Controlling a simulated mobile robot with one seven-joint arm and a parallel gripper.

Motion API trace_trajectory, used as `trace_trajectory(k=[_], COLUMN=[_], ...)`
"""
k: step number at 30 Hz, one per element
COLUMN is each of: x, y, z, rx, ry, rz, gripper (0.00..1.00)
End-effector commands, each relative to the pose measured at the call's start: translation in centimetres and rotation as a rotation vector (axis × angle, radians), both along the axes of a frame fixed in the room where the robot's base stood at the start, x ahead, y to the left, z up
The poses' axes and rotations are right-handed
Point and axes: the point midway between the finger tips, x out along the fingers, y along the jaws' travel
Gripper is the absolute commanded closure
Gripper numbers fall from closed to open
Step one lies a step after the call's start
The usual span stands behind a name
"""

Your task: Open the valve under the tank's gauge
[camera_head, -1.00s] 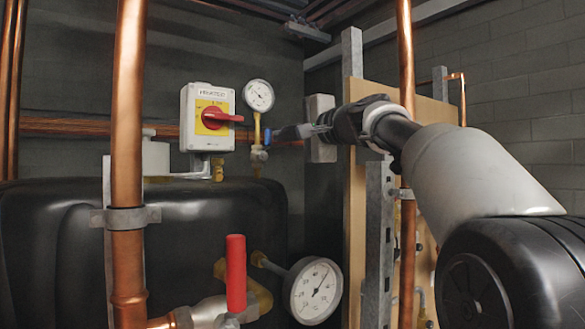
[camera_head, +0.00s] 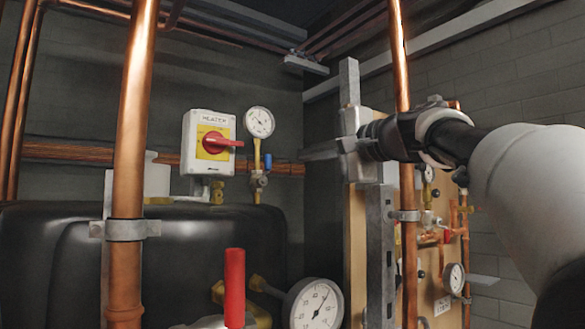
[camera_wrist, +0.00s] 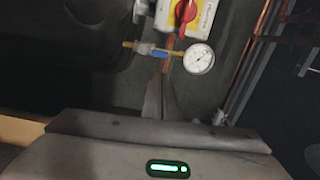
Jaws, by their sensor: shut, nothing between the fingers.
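The valve under the small gauge (camera_head: 259,122) has a blue handle (camera_head: 267,163). The handle stands upright alongside the brass pipe (camera_head: 257,155) above the black tank (camera_head: 190,240). In the wrist view, the blue handle (camera_wrist: 160,55) lies in line with the pipe beside the gauge (camera_wrist: 198,58). My gripper (camera_head: 304,154) is to the right of the handle, apart from it, with its fingers pointing left. In the wrist view my fingers (camera_wrist: 158,82) are shut together, empty, and point toward the handle.
A white and yellow switch box (camera_head: 208,143) with a red knob is left of the gauge. A copper pipe (camera_head: 127,190) stands in front of the tank. A red lever (camera_head: 235,285) and larger gauge (camera_head: 314,305) are low in front. A board with pipework (camera_head: 440,240) is at right.

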Motion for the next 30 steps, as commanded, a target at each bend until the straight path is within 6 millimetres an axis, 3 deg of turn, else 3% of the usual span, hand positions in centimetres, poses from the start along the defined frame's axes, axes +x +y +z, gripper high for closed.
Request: trace_trajectory(k=[6,12,30], x=[-3.8,-5.6,-6.0], y=[-3.0,-4.4,-4.6], z=[-0.1,0.0,0.0], rx=[0.001,0.000,0.001], ry=[-0.001,0.000,0.001], rz=[-0.003,-0.003,-0.001], gripper=[1.00,1.00,1.00])
